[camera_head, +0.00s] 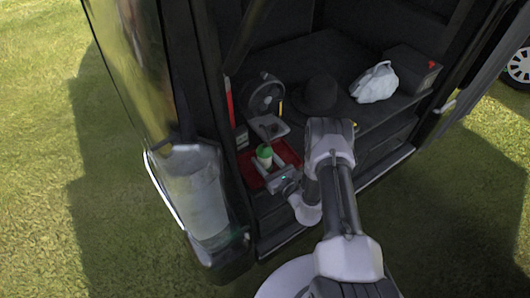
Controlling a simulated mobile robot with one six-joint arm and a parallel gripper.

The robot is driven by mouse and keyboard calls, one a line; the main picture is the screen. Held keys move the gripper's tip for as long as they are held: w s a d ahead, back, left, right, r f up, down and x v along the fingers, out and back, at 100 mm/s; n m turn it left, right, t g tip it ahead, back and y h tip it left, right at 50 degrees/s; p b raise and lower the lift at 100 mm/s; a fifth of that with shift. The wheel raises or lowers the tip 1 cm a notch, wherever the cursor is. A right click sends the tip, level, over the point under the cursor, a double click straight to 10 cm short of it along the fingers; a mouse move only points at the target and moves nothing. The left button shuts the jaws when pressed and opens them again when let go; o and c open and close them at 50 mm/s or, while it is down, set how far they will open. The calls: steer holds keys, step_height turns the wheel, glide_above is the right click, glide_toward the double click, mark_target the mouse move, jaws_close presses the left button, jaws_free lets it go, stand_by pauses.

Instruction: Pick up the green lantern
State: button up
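The green lantern (264,152) has a green top and a pale lower part. It looks upright, at the red tray or mat (286,150) on the left side of the vehicle's cargo floor. My gripper (267,164) reaches in from the lower right, with its pale fingers at the lantern's lower part, one on each side of it. The lantern's base is hidden by my gripper. At this size I cannot tell whether the fingers touch the lantern or stand a little apart from it.
A dark fan-like object (265,97) stands behind the lantern. A black hat (318,94), a white crumpled bag (375,83) and a dark box (411,72) sit further right on the cargo floor (345,62). The vehicle's left door (135,60) stands close by.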

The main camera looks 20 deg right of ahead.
steer(key=c, duration=0.4)
steer(key=shift+r+p, duration=1.1)
steer(key=shift+r, duration=0.45)
steer(key=shift+f, duration=0.15)
